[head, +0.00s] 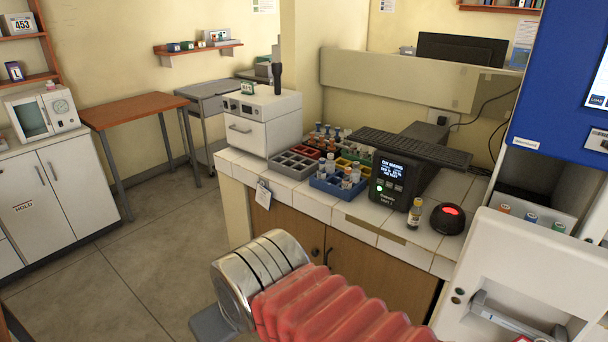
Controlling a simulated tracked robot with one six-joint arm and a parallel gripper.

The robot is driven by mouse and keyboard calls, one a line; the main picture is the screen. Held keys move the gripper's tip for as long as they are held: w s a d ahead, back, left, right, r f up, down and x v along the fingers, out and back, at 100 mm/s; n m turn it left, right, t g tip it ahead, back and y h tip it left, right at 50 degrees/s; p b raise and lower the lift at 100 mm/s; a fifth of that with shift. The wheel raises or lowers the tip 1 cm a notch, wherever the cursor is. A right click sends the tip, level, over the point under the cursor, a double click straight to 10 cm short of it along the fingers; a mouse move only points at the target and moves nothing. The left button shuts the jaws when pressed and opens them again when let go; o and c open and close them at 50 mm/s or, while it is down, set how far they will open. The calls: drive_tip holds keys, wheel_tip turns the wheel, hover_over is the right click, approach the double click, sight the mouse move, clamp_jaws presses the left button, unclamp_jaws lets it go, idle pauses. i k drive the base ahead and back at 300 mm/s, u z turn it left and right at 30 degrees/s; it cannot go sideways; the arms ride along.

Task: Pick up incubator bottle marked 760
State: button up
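No label reading 760 can be made out in the head view, so I cannot tell which bottle is that one. A small bottle with a yellow cap (414,214) stands upright on the white tiled counter, right of a black display unit. Several bottles stand in a blue rack (322,184) on the counter. Bottles with orange (504,209), blue (531,218) and green (558,227) caps sit in the opening of a blue and white machine at the right. My arm's red bellows and silver joint fill the bottom centre; my gripper's fingers do not show.
The black display unit (388,183) and a black dome with a red light (447,218) flank the yellow-capped bottle. A grey rack (290,168) and a white drawer box (262,122) stand further left. The blue and white machine (560,90) bounds the right. Floor (130,260) at left is clear.

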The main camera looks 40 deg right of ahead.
sight(331, 165)
drive_tip(key=u, duration=0.1)
drive_tip(key=k, duration=0.3)
drive_tip(key=u, duration=0.2)
drive_tip(key=i, duration=1.8)
drive_tip(key=z, duration=0.55)
drive_tip(key=i, duration=0.7)
drive_tip(key=z, duration=0.7)
drive_tip(key=i, duration=0.55)
drive_tip(key=z, duration=0.7)
drive_tip(key=i, duration=0.55)
drive_tip(key=z, duration=0.4)
